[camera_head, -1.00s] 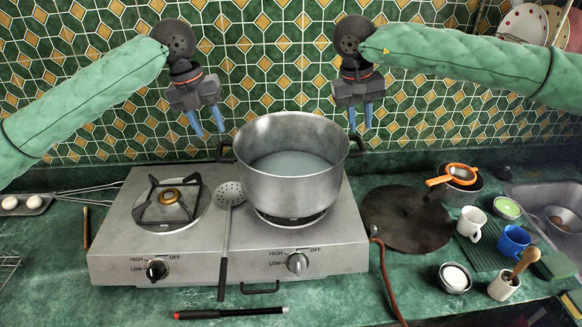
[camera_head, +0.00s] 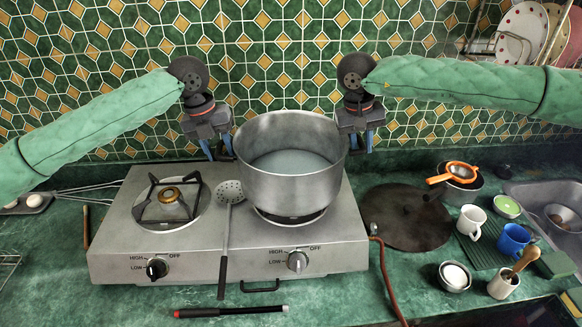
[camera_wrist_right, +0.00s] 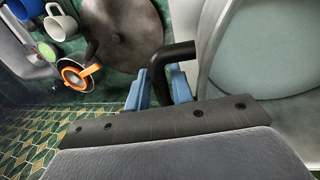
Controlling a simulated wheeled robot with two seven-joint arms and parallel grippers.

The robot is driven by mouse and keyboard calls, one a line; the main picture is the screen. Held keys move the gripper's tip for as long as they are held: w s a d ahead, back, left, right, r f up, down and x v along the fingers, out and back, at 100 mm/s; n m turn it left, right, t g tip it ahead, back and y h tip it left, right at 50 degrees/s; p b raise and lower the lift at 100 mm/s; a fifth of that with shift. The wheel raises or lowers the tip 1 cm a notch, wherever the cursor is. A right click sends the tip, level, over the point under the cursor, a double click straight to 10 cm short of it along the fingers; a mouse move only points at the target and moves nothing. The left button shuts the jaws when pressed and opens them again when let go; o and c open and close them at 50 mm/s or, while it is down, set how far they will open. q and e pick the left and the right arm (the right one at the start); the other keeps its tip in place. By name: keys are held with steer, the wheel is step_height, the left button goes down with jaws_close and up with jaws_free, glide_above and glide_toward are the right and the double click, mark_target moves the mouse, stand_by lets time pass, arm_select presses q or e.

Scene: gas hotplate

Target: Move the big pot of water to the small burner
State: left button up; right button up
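The big steel pot (camera_head: 291,180) of water (camera_head: 290,163) stands upright on the right burner (camera_head: 290,217) of the gas hotplate. The left burner (camera_head: 171,196), with a brass cap and black grate, is empty. My left gripper (camera_head: 217,150) is open at the pot's left handle, which is mostly hidden by it. My right gripper (camera_head: 361,143) is open at the right side of the pot. In the right wrist view the black right handle (camera_wrist_right: 178,52) lies between its two blue fingers (camera_wrist_right: 159,92), which look apart.
A skimmer (camera_head: 228,205) lies on the hotplate (camera_head: 120,225) between the burners, beside the pot. A dark round lid (camera_head: 405,220) lies right of the hotplate. Mugs (camera_head: 471,221), bowls and an orange strainer (camera_head: 460,171) stand further right. The tiled wall (camera_head: 270,60) is close behind.

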arm_select(q)
steer(key=shift+c, duration=0.2)
arm_select(e)
steer(key=shift+c, duration=0.2)
arm_select(q)
steer(key=c, duration=0.4)
arm_select(e)
steer(key=c, duration=0.4)
arm_select(q)
jaws_close()
arm_select(e)
jaws_close()
